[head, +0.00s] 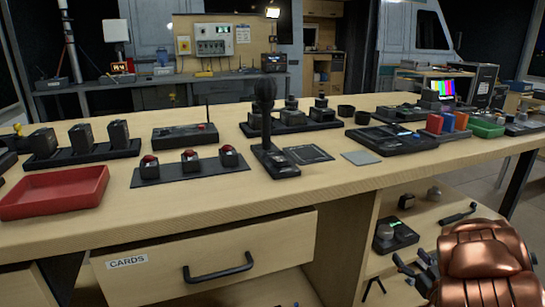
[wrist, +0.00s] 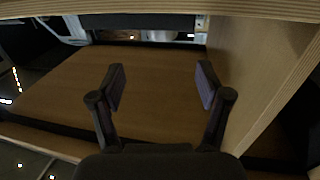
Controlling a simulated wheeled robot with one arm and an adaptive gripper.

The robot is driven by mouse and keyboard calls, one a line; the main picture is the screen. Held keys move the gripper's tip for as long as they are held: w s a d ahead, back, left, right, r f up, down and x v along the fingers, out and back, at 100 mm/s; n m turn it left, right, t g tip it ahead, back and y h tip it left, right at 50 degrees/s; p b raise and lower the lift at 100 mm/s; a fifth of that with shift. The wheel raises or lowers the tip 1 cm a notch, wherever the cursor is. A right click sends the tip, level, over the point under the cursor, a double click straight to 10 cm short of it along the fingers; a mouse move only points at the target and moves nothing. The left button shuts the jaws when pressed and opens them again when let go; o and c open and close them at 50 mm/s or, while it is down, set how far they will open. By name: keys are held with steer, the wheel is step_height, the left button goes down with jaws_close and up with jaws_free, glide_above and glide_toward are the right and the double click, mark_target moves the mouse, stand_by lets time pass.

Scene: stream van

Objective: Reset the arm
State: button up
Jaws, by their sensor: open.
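My gripper (wrist: 160,88) shows in the wrist view with its two dark fingers wide apart and nothing between them. It is over a bare brown wooden surface, with a pale wooden panel to its right. In the head view, a copper-coloured part of my arm is at the lower right, in front of the shelf below the desk.
The wooden desk (head: 330,190) holds a red tray (head: 55,192), a three-button strip (head: 190,168), a microphone (head: 266,130) and several devices. The drawer marked CARDS (head: 205,262) is below. A lower shelf (head: 440,215) at right holds small gear near my arm.

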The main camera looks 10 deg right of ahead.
steer(key=s+r+m+g+h+p, duration=0.25)
steer(key=r+g+h+p, duration=0.5)
steer(key=r+p, duration=1.1)
steer(key=s+a+r+n+g+y+p, duration=0.1)
steer(key=s+a+r+g+y+p, duration=0.2)
steer(key=s+a+r+g+p, duration=0.3)
steer(key=s+a+r+n+g+y+p, duration=0.1)
steer(key=s+a+r+g+y+p, duration=0.3)
steer(key=s+a+r+p, duration=0.6)
steer(key=s+a+r+g, duration=0.1)
steer(key=s+a+r, duration=0.2)
steer(key=s+a, duration=0.3)
steer(key=s+a+r+g, duration=0.1)
steer(key=s+a+r, duration=0.3)
steer(key=s+a, duration=0.3)
steer(key=shift+s+r, duration=0.3)
steer(key=shift+s, duration=1.6)
